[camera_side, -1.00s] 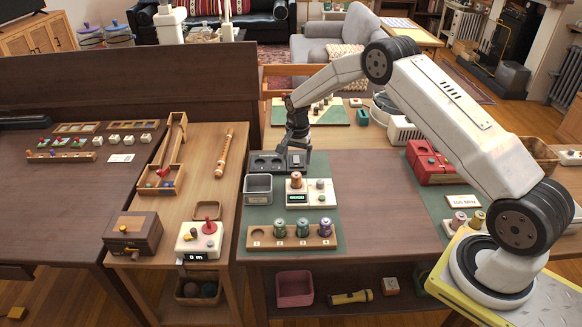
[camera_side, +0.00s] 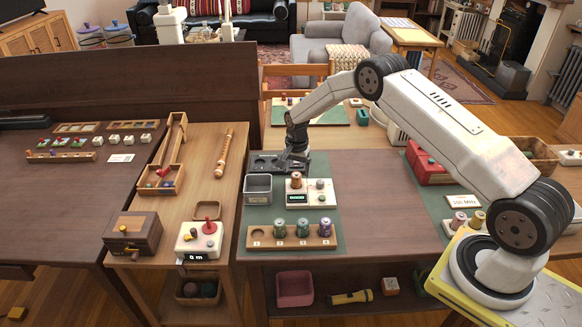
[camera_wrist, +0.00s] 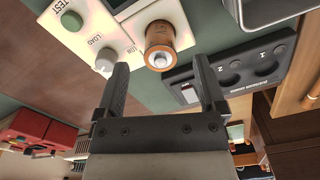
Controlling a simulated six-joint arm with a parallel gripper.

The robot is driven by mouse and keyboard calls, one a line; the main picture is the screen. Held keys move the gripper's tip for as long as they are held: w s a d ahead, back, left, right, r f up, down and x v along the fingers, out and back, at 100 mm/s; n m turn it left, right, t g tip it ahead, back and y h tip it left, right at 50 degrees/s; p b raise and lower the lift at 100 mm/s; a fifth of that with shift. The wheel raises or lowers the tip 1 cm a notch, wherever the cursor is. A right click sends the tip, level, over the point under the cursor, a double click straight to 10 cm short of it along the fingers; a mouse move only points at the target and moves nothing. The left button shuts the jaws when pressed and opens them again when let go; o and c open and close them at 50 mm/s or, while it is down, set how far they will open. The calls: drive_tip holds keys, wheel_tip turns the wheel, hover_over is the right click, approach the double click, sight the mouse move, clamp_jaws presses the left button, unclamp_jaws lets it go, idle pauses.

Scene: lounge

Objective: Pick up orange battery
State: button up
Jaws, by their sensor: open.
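The orange battery (camera_side: 296,180) stands upright on the cream tester (camera_side: 325,198) in the side view. In the wrist view the orange battery (camera_wrist: 160,40) shows its silver end, in the gap ahead of my fingertips. My gripper (camera_wrist: 162,70) is open and empty, with one black finger on each side of the battery's line. I see no contact with the battery. In the side view my gripper (camera_side: 288,167) is just behind and left of the battery, over the edge of the black charger. The tester's knob (camera_wrist: 106,60) and green button (camera_wrist: 72,21) show in the wrist view.
The black charger (camera_wrist: 244,82) with round wells lies close to my right finger in the wrist view. A grey metal bin (camera_side: 258,188) stands left of the tester. A wooden rack (camera_side: 262,243) with several coloured batteries lies in front.

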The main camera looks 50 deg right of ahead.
sight(296, 182)
drive_tip(key=shift+f, duration=1.45)
clamp_jaws()
